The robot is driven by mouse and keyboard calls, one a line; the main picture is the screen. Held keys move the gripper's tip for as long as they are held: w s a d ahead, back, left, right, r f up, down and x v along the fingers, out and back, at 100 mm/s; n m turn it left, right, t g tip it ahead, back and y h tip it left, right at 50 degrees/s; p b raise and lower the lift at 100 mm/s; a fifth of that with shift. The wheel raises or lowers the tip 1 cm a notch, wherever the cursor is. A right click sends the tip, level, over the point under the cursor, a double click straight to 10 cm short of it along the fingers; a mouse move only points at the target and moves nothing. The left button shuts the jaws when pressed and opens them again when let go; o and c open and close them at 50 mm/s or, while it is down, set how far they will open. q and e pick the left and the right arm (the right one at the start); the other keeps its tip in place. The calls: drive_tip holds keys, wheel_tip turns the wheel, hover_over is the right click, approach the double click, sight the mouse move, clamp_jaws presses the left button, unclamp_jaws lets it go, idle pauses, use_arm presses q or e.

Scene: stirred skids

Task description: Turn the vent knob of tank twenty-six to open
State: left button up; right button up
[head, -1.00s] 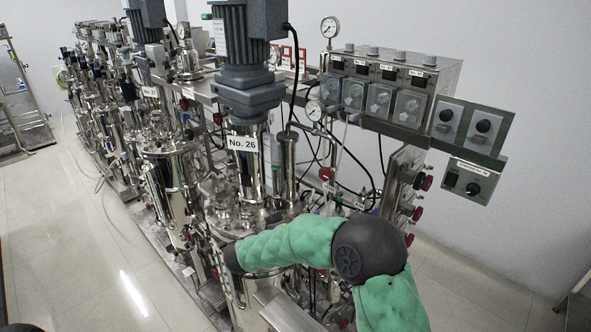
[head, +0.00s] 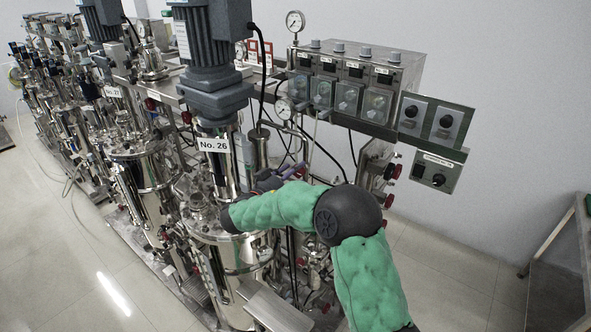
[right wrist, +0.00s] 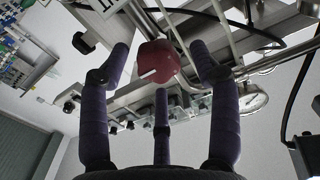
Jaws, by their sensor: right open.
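Tank twenty-six (head: 222,178) stands in the middle of the head view, with a "No. 26" label (head: 214,145) below its grey motor. A dark red knob (right wrist: 158,58) with a white mark shows in the right wrist view, between the fingers of my right gripper (right wrist: 161,76). Those purple fingers are spread open around it; I cannot tell whether any touches it. In the head view my right gripper (head: 268,181) is partly hidden by my green-sleeved arm, beside the tank's upper part. The knob cannot be made out there. My left gripper is not in view.
A control box (head: 352,85) with several dials and a switch panel (head: 432,116) is right of the tank. A pressure gauge (head: 284,108), hoses and pipes crowd the space behind my gripper. More tanks stand left. The floor (head: 60,250) at left is clear.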

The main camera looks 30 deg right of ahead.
drive_tip(key=shift+w+d, duration=0.2)
drive_tip(key=shift+d, duration=0.25)
drive_tip(key=c, duration=1.1)
drive_tip(key=shift+r, duration=0.1)
drive_tip(key=shift+c, duration=0.2)
